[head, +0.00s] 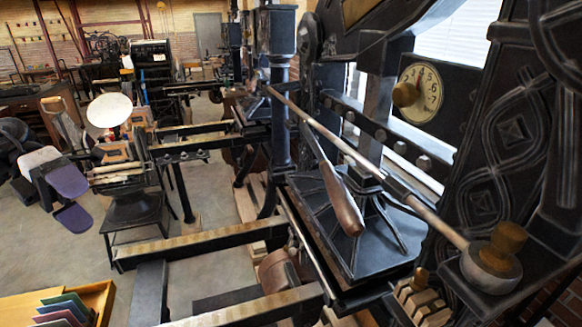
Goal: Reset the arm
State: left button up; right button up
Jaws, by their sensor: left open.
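A hand press fills the right side of the head view, with a black cast frame (510,150). A long metal bar (365,162) slants down across it to a round metal end with a wooden knob (507,238). A shorter lever with a brown wooden handle (341,199) hangs below the bar, over the black platen (375,243). I cannot tell which of these the task calls the arm. My left gripper (76,199) is at the far left with its two purple fingertips apart and nothing between them, well away from the press. My right gripper is out of view.
A numbered dial (422,93) sits on the press frame. Black rails (200,246) reach leftward from the press. A smaller press with a white disc (110,110) stands behind my left gripper. A wooden tray (98,296) holds several coloured cards. Concrete floor (70,255) is open at the left.

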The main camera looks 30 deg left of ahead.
pick_arm(q)
jog(key=shift+s+r, duration=0.15)
jog(key=shift+s, duration=0.25)
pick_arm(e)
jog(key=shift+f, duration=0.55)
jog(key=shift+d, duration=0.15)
